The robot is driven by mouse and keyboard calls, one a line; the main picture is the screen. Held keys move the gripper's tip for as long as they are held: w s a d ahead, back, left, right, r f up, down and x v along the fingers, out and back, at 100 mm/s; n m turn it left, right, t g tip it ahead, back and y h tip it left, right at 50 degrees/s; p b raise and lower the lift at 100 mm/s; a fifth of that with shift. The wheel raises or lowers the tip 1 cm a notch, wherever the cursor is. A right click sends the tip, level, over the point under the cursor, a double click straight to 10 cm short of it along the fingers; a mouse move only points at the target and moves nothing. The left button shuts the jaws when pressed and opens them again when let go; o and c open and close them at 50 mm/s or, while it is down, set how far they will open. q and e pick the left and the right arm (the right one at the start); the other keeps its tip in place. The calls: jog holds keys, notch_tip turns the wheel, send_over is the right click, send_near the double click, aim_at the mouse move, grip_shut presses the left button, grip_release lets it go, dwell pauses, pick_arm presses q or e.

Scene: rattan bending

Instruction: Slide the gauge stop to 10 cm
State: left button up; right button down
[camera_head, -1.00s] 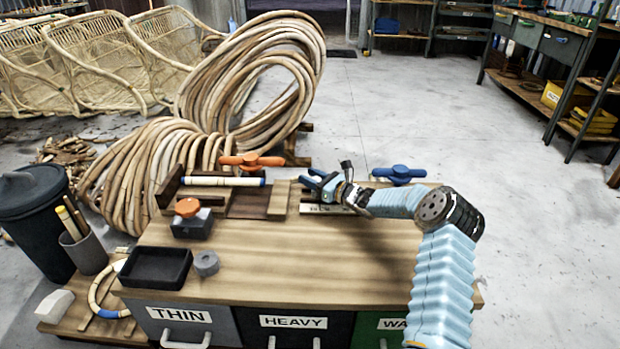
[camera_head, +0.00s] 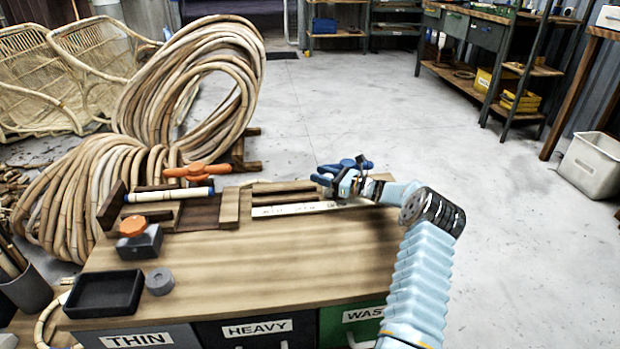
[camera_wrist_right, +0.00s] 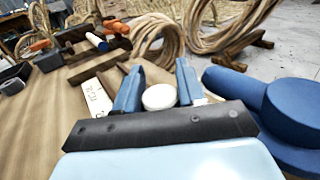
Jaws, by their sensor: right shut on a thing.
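The gauge is a pale strip with dark marks (camera_head: 290,209) along the back of the bench. It also shows in the wrist view (camera_wrist_right: 96,97), left of my fingers; its figures are too blurred to read. My right gripper (camera_head: 336,182) is over the right part of the strip, beside a blue-handled clamp (camera_head: 358,164). In the wrist view its two blue fingers (camera_wrist_right: 159,88) are shut on a round white knob (camera_wrist_right: 159,97), which looks like the gauge stop. The gripper hides the stop in the head view. My left gripper is not in view.
The big blue handle (camera_wrist_right: 299,108) is close on the right in the wrist view. An orange-handled clamp (camera_head: 197,172), a rattan piece (camera_head: 168,195), a dark block with an orange knob (camera_head: 138,240) and a black tray (camera_head: 105,292) are on the left. The bench front (camera_head: 270,265) is clear.

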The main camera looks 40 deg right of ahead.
jog(key=shift+s+d, duration=0.1)
jog(key=shift+d, duration=0.05)
jog(key=c, duration=0.8)
grip_release()
jog(key=shift+o, duration=0.2)
jog(key=shift+s, duration=0.1)
jog(key=v, duration=1.3)
jog(key=shift+s+d+f, duration=0.1)
jog(key=shift+s+d, duration=0.05)
jog(key=shift+s, duration=0.15)
jog(key=shift+p, duration=0.35)
